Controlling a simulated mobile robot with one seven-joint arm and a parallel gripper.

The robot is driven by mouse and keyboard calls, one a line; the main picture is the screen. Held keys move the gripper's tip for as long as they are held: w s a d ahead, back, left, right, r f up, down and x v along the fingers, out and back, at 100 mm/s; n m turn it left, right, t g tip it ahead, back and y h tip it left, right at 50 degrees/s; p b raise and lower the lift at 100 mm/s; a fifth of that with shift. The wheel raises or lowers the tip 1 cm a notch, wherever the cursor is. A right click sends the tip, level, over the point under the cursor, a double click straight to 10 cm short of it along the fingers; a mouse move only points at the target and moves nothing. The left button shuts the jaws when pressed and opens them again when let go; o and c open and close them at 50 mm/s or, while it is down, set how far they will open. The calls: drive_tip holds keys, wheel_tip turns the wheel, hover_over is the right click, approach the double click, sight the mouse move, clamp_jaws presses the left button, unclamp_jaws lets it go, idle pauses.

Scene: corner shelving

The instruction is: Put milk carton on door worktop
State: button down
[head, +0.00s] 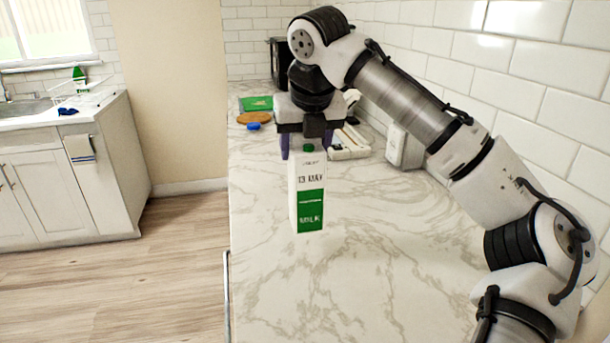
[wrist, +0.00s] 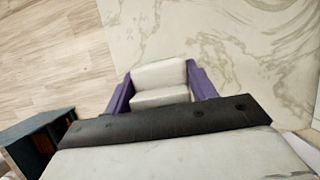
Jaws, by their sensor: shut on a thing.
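The milk carton (head: 311,212) is white and green, marked "13 MAY" and "MILK", with a green cap. It hangs upright from my gripper (head: 304,147), whose purple fingers are shut on its upper part. In the wrist view the carton's white top (wrist: 160,78) shows between the fingers of my gripper (wrist: 161,90). The pale marble worktop (head: 270,280) lies below the carton and also shows in the wrist view (wrist: 200,35). The carton seems to be above it, near its left edge; the gap is unclear. No label shows whether this is the door worktop.
A green box (head: 256,103), brown round board (head: 246,117) and blue object (head: 253,126) lie farther back. A white device (head: 404,148) stands by the tiled wall. The front worktop is clear. Across the wooden floor (head: 160,280) is a sink counter (head: 70,181) with a towel (head: 80,149).

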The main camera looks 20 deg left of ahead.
sight(305, 173)
drive_tip(key=shift+f, duration=2.85)
drive_tip(key=shift+c, duration=2.4)
unclamp_jaws()
drive_tip(key=shift+f, duration=0.2)
drive_tip(key=shift+r, duration=0.15)
drive_tip(key=v, duration=1.2)
